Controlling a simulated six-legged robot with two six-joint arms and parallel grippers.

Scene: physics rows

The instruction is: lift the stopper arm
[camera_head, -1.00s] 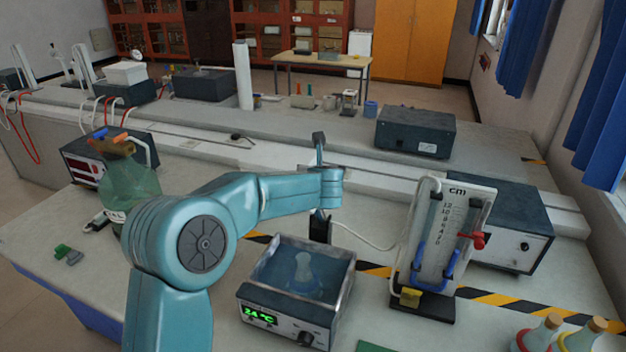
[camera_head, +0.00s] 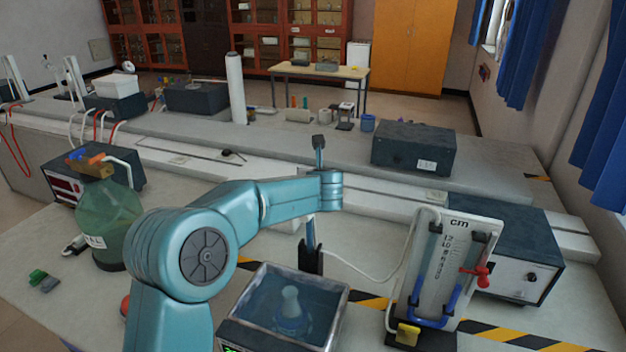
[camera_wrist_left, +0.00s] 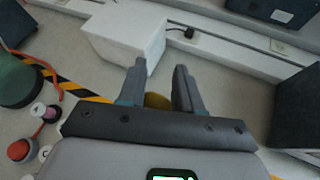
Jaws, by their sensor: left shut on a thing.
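The stopper arm shows in the head view as a thin upright blue rod (camera_head: 311,232), its lower part in a dark block (camera_head: 311,262) behind the water bath. My left gripper (camera_head: 330,190) is at the rod, well above the block, and is shut on it; the grip itself is mostly hidden. In the left wrist view the gripper's dark fingers (camera_wrist_left: 160,85) have a gap, with a dull yellow rounded thing (camera_wrist_left: 157,101) between them. The flask (camera_head: 290,312) sits in the water bath (camera_head: 336,317), below the gripper. My right gripper is not in view.
A manometer board (camera_head: 450,265) stands right of the bath, joined by a pale tube (camera_head: 365,278). A dark instrument box (camera_head: 510,250) is behind it. A green bottle (camera_head: 108,222) stands left of my arm. The white block (camera_wrist_left: 125,38) lies ahead in the wrist view.

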